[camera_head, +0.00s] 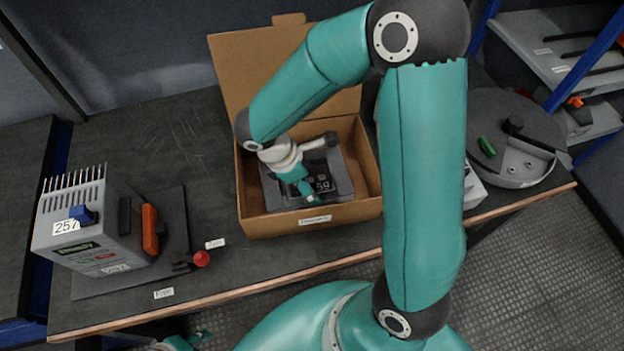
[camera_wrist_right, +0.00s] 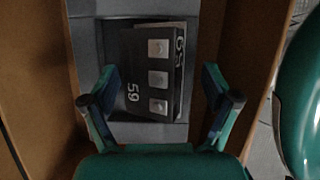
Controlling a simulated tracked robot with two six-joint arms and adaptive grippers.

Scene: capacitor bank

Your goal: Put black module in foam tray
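The black module (camera_wrist_right: 143,85) has three pale square terminals and the number 59. It lies in the recess of the grey foam tray (camera_wrist_right: 90,45), inside the cardboard box. In the head view the module (camera_head: 323,184) is partly hidden by my right gripper (camera_head: 308,191), and the foam tray (camera_head: 341,172) shows around it. My right gripper also shows in the wrist view (camera_wrist_right: 162,92), with its fingers spread on either side of the module and a visible gap at the right finger. Only a small part of my left gripper (camera_head: 186,342) shows at the bottom edge.
The open cardboard box (camera_head: 312,220) has its back flap up. A grey finned unit (camera_head: 95,235) with an orange handle stands on the left, near a red knob (camera_head: 201,258). A round grey tray (camera_head: 515,165) is at the right. The table middle-left is clear.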

